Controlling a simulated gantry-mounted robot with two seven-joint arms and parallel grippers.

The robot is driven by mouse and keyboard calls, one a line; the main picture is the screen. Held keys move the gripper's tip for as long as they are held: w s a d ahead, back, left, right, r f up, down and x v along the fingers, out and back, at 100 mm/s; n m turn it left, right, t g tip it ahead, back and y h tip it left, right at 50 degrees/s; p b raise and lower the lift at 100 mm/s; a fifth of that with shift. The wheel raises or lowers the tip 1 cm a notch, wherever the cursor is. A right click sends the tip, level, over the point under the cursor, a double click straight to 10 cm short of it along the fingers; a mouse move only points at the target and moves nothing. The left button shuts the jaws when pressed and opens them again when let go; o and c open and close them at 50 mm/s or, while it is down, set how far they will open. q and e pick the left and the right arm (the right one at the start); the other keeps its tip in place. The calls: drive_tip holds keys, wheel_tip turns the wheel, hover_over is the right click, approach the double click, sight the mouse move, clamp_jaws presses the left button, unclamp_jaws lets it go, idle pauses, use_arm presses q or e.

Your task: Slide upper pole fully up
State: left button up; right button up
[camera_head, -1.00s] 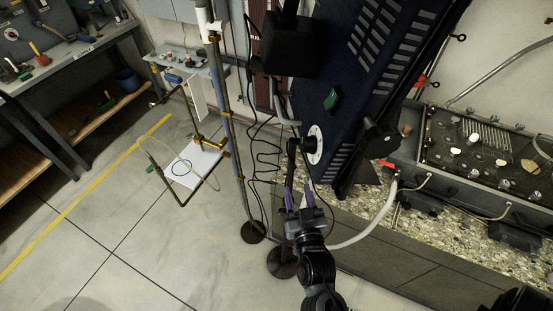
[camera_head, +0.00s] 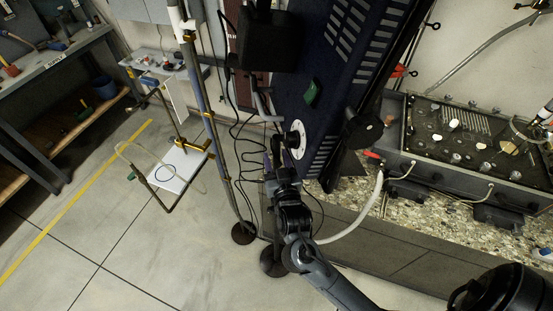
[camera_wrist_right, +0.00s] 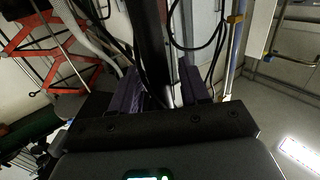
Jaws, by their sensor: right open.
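My right gripper (camera_head: 274,172) is in front of the dark upright pole, close to the blue cabinet's white round dial. It hides part of the pole in the head view. In the right wrist view its two purple-dark fingers (camera_wrist_right: 160,92) are apart, with the dark pole (camera_wrist_right: 150,45) showing between them. I cannot tell whether either finger touches the pole. A round black foot (camera_head: 274,262) shows on the floor below the gripper. Which section is the upper pole is not clear. My left gripper is in neither view.
The blue cabinet (camera_head: 318,60) stands just right of the gripper. A tall grey stand (camera_head: 205,105) with brass clamps rises on the left, with black cables close by. A gravel-edged tank with a panel (camera_head: 475,140) lies right. The floor at lower left is clear.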

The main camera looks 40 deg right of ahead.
sight(277, 134)
clamp_jaws()
idle(0.3)
wheel_tip(277, 134, up, 13)
drive_tip(key=p, duration=1.3)
drive_tip(key=shift+w+r, duration=0.1)
drive_tip(key=shift+c, duration=0.5)
unclamp_jaws()
drive_tip(key=shift+o, duration=0.5)
drive_tip(key=shift+f, duration=0.3)
